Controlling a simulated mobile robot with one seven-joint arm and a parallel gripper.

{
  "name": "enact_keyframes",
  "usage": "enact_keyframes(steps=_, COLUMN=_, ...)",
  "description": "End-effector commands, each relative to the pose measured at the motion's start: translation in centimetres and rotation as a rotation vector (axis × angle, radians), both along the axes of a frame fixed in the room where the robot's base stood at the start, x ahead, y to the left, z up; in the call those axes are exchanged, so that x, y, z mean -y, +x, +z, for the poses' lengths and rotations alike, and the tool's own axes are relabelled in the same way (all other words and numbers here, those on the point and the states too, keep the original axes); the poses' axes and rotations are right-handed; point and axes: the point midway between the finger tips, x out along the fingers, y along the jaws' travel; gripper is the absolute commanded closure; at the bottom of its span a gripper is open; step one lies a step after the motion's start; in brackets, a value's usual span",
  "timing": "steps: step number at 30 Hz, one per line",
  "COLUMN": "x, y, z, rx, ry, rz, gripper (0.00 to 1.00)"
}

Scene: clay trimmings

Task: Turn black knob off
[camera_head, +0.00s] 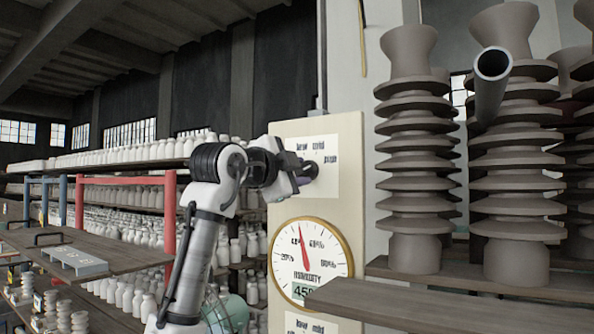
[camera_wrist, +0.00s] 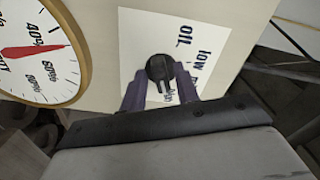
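The round black knob (camera_wrist: 160,68) sits on a white label (camera_wrist: 190,28) on a cream panel. A lighter mark shows on its lower part. In the head view the knob (camera_head: 309,169) is partly behind my gripper (camera_head: 300,180). In the wrist view my gripper (camera_wrist: 161,80) has its two purple fingers apart, one on each side of the knob, with the tips close to its edges. I cannot tell whether either finger touches it. The label carries printed words such as "low" around the knob; they are only partly readable.
A round humidity gauge (camera_head: 310,262) with a red needle is below the knob on the panel (camera_head: 345,190). Another label (camera_head: 305,322) is under it. Stacked clay insulators (camera_head: 415,150) stand at right, above a wooden plank (camera_head: 430,305). Shelves of white jars fill the left.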

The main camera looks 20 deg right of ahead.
Motion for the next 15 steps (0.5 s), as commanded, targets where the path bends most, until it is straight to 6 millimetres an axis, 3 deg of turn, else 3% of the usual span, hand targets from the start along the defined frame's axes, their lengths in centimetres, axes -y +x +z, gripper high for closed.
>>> enact_keyframes(steps=1, x=-0.01, y=-0.02, z=0.01, rx=0.0, ry=0.0, rz=0.0, gripper=0.76)
enact_keyframes(steps=7, x=-0.03, y=-0.03, z=0.01, rx=0.0, ry=0.0, rz=0.0, gripper=1.0)
enact_keyframes(steps=15, x=0.0, y=-0.05, z=-0.02, rx=-0.013, ry=-0.009, rz=0.0, gripper=1.0)
